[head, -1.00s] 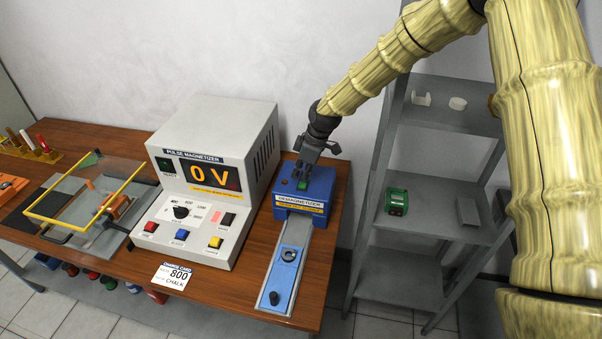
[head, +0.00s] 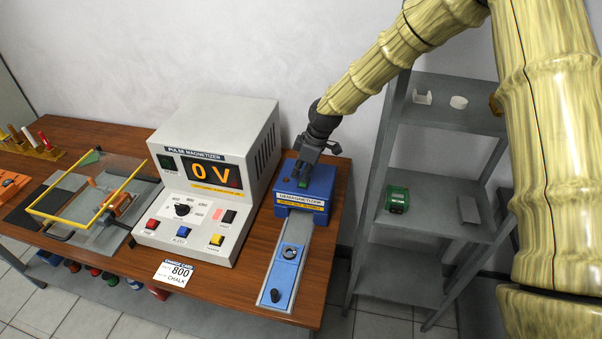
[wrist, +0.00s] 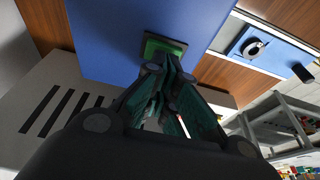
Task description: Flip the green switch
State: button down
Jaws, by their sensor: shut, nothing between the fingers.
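The green switch (head: 303,183) sits on top of the blue demagnetizer box (head: 318,190), near its front. It also shows in the wrist view (wrist: 160,50), on the blue top, partly covered by the fingertips. My gripper (head: 305,178) is shut and empty. It points down, with its fingertips at the green switch or just above it; I cannot tell whether they touch it. The lower part of the switch is hidden by the fingers in the wrist view.
The pulse magnetizer (head: 219,150), reading 0 V, stands left of the demagnetizer. A blue sliding carriage (head: 282,272) lies on the rail in front. A grey shelf (head: 425,180) stands at the right. A yellow-framed fixture (head: 90,205) is at the left of the wooden table.

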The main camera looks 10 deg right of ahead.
notch_tip(320, 180, up, 4)
jog(key=shift+r+p, duration=0.15)
jog(key=shift+p, duration=1.05)
jog(key=shift+d+b, duration=0.1)
jog(key=shift+b, duration=0.5)
jog(key=b+v, duration=0.3)
jog(key=v, duration=0.6)
jog(key=shift+r, duration=0.15)
